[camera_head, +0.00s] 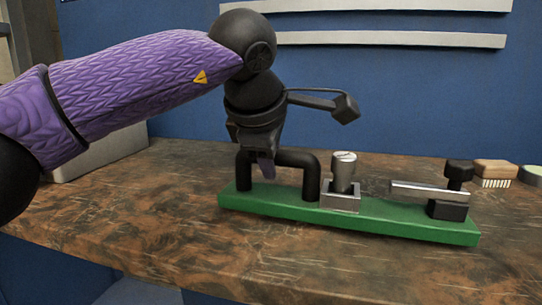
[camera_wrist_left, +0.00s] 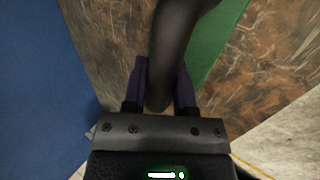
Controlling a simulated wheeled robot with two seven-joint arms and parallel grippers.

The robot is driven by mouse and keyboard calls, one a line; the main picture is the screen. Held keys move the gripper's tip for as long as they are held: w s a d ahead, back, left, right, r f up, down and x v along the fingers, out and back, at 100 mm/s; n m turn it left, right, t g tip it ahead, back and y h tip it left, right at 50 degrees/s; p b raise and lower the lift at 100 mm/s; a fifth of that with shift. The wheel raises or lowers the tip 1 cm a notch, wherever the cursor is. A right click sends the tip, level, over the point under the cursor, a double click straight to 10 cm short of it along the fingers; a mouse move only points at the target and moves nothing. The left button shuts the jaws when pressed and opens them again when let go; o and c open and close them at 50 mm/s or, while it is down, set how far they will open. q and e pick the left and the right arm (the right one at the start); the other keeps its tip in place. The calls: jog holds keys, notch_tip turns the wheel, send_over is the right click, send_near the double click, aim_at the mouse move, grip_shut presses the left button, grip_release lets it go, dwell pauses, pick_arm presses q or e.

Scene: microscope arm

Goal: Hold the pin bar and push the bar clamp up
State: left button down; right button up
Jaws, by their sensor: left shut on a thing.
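A long green base (camera_head: 350,220) lies on the table. A black arch-shaped bar (camera_head: 300,160) stands at its left end. My left gripper (camera_head: 265,168) points down over the arch's left part and is shut on it. In the left wrist view the dark bar (camera_wrist_left: 172,50) runs between the two purple fingers (camera_wrist_left: 160,88). A silver cylinder (camera_head: 344,172) stands upright in a grey block (camera_head: 341,197) near the base's middle. At the right end, a flat silver bar (camera_head: 425,191) lies between a black knob (camera_head: 459,171) and a black block (camera_head: 447,210). My right gripper is not in view.
A wooden brush (camera_head: 495,170) and part of a round pale green-rimmed thing (camera_head: 533,175) lie at the back right. A grey box (camera_head: 105,155) stands behind my left arm. The brown table (camera_head: 270,262) is clear in front of the base. A blue wall is behind.

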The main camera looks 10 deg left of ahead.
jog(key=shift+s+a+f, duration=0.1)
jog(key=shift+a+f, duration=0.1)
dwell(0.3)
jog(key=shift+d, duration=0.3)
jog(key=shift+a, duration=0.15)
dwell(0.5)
